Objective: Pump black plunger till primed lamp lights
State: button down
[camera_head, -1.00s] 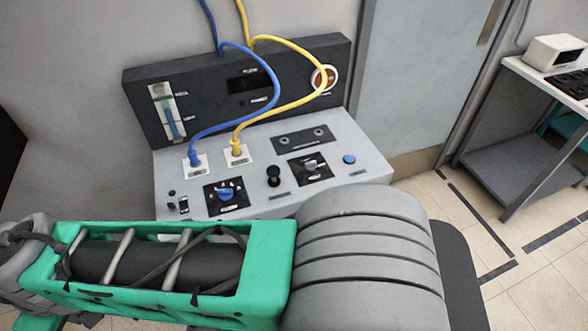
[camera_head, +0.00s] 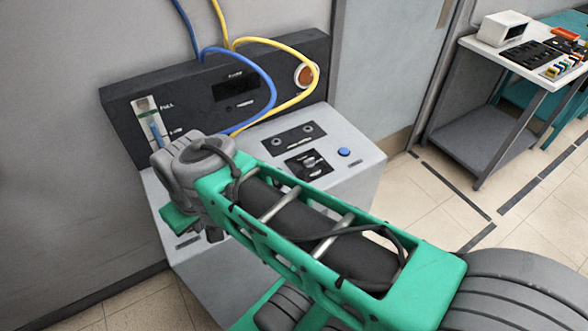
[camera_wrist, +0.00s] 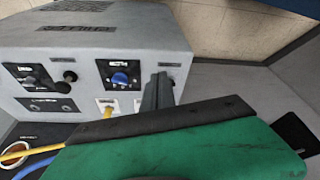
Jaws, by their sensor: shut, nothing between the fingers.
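The black plunger (camera_wrist: 70,76) is a small round knob on the grey console top, between the blue dial (camera_wrist: 120,79) and the black selector (camera_wrist: 30,80) in the wrist view. In the head view my arm hides it. My gripper (camera_wrist: 160,78) is shut and empty, its grey fingers over the console beyond the blue dial, apart from the plunger. The fingers partly cover that end of the console. I cannot tell which mark is the primed lamp; a dark display (camera_head: 236,89) on the upright panel has small markings below it, too small to read.
A sight gauge (camera_head: 149,120) with a blue lower part is at the panel's left. Blue (camera_head: 268,88) and yellow (camera_head: 305,50) cables loop down to the console. An orange round button (camera_head: 306,76) is at the panel's right. A side table (camera_head: 520,75) stands at the right.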

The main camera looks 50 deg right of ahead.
jog(key=w+d+m+t+y+p, duration=0.15)
jog(key=w+d, duration=0.25)
jog(key=d, duration=0.5)
jog(key=w+d+m+t+y+p, duration=0.1)
jog(key=w+d+m+p, duration=0.15)
jog(key=d, duration=0.75)
jog(key=s+d+r+m+t+p, duration=0.1)
jog(key=s+d+r+t, duration=0.1)
jog(key=d, duration=0.6)
jog(key=shift+d+y, duration=0.35)
jog(key=shift+d, duration=0.05)
jog(key=shift+f+t, duration=0.15)
jog(key=shift+t, duration=0.1)
notch_tip(320, 180, down, 7)
jog(key=b, duration=0.6)
jog(key=shift+f, duration=0.2)
jog(key=shift+f+b, duration=0.45)
jog(key=shift+f, duration=0.15)
